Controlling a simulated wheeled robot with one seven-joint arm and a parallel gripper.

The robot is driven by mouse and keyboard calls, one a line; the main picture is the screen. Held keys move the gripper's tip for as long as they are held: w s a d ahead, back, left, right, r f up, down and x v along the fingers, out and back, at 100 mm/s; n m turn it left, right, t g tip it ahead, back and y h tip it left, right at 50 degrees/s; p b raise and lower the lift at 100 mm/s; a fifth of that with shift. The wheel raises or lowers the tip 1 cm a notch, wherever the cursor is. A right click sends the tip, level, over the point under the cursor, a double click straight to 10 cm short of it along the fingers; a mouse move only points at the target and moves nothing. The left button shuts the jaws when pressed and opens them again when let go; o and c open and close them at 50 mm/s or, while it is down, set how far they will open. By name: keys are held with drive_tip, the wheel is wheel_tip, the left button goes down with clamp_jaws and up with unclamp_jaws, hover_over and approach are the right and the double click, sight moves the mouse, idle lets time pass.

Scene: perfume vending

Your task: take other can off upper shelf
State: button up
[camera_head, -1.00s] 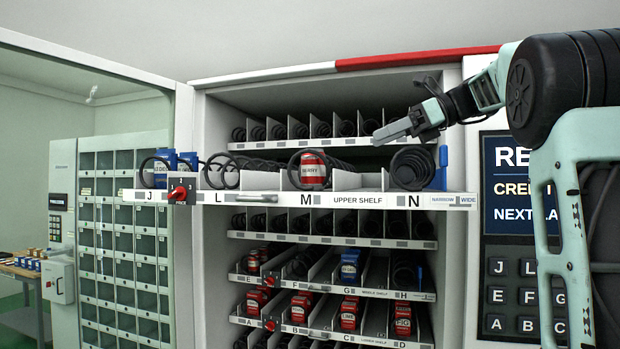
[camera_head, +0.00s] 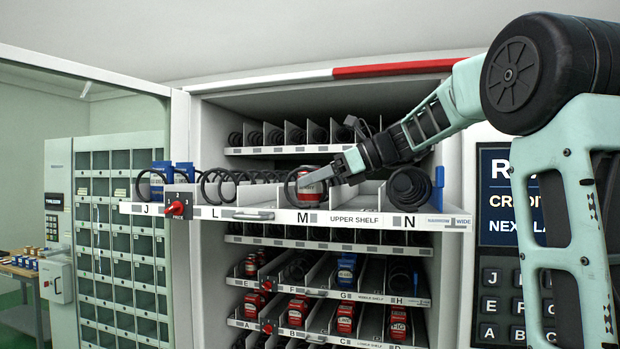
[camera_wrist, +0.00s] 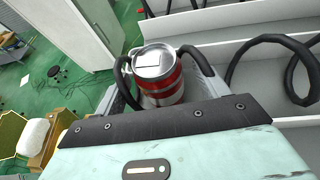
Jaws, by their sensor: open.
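A red and white can (camera_head: 309,188) stands at the front of lane M on the pulled-out upper shelf (camera_head: 260,215), inside the black spiral coil. In the wrist view the can (camera_wrist: 160,75) shows its silver lid, upright, just ahead of my gripper, with the coil arching on both sides of it. My gripper (camera_head: 345,163) is open, at the can's right side in the head view. Whether the fingers touch the can is hidden. Blue cans (camera_head: 158,180) stand at lane J at the left end.
Black coils fill the lanes beside it, including N (camera_head: 408,186). A red knob (camera_head: 176,207) sits on the shelf front. Shelves of red and blue cans are below. The open glass door (camera_head: 90,105) is at left, and the keypad panel (camera_head: 512,255) is at right.

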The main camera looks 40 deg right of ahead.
drive_tip(key=shift+w+a+f, duration=0.3)
drive_tip(key=shift+w+a, duration=0.1)
drive_tip(key=shift+w, duration=0.05)
drive_tip(key=c, duration=1.1)
drive_tip(key=shift+r, duration=0.1)
drive_tip(key=shift+c, duration=0.2)
